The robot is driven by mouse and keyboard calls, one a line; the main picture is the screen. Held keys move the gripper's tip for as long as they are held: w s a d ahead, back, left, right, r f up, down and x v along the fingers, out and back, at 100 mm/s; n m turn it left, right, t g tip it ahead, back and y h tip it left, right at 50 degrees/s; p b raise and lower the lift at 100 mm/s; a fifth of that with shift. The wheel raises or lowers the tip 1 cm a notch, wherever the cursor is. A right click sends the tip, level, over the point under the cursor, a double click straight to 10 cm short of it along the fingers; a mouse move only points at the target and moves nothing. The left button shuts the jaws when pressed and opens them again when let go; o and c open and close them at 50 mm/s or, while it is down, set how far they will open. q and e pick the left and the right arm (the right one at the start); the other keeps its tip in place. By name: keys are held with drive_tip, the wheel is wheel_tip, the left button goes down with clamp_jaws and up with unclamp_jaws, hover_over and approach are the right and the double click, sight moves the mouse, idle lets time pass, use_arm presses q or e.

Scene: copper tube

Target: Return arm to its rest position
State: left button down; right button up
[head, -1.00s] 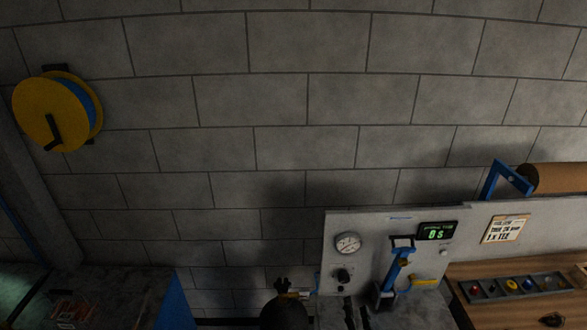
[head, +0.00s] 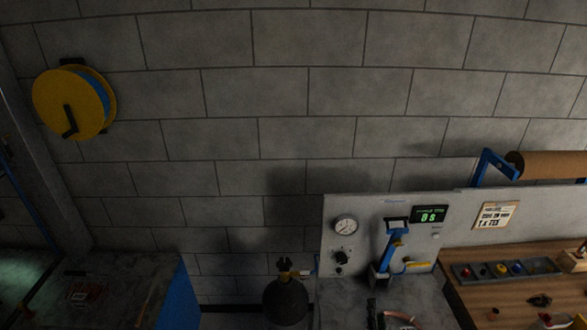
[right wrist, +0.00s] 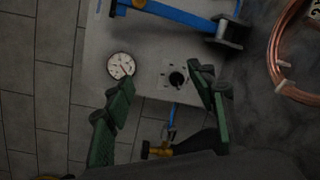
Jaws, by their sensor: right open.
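My right gripper (right wrist: 160,80) shows in the right wrist view with its two green fingers spread apart and nothing between them. It is in front of the grey panel (head: 350,268), near the round gauge (right wrist: 121,65) and the black knob (right wrist: 178,78). A copper tube coil (right wrist: 284,75) lies on the dark surface at the right of that view, clear of the fingers. In the head view, a dark shape at the bottom edge, near a bit of copper, is too cut off to name. My left gripper is not in view.
A gas cylinder (head: 286,300) stands left of the panel. A wooden bench (head: 460,300) with a tray of coloured parts (head: 510,270) is at right. A yellow reel (head: 72,103) hangs on the wall.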

drive_tip(key=s+d+f+m+g+h, duration=0.3)
drive_tip(key=s+d+f+m+g, duration=0.55)
drive_tip(key=s+d+m, duration=0.5)
drive_tip(key=s+a+f+m+g+y, duration=0.2)
drive_tip(key=s+f+m+y, duration=0.15)
drive_tip(key=s, duration=0.55)
drive_tip(key=s+a+f+m+g+y, duration=0.25)
drive_tip(key=s+m, duration=0.25)
drive_tip(key=s, duration=0.3)
wheel_tip(320, 180, down, 36)
drive_tip(key=g+b, duration=0.2)
drive_tip(key=b, duration=0.5)
drive_tip(key=s+f+n+g+b, duration=0.1)
drive_tip(key=s+f+b, duration=0.4)
drive_tip(key=s+f, duration=1.6)
wheel_tip(320, 180, down, 4)
drive_tip(key=shift+a+f+b, duration=0.2)
drive_tip(key=shift+a+b, duration=0.2)
drive_tip(key=shift+a, duration=0.05)
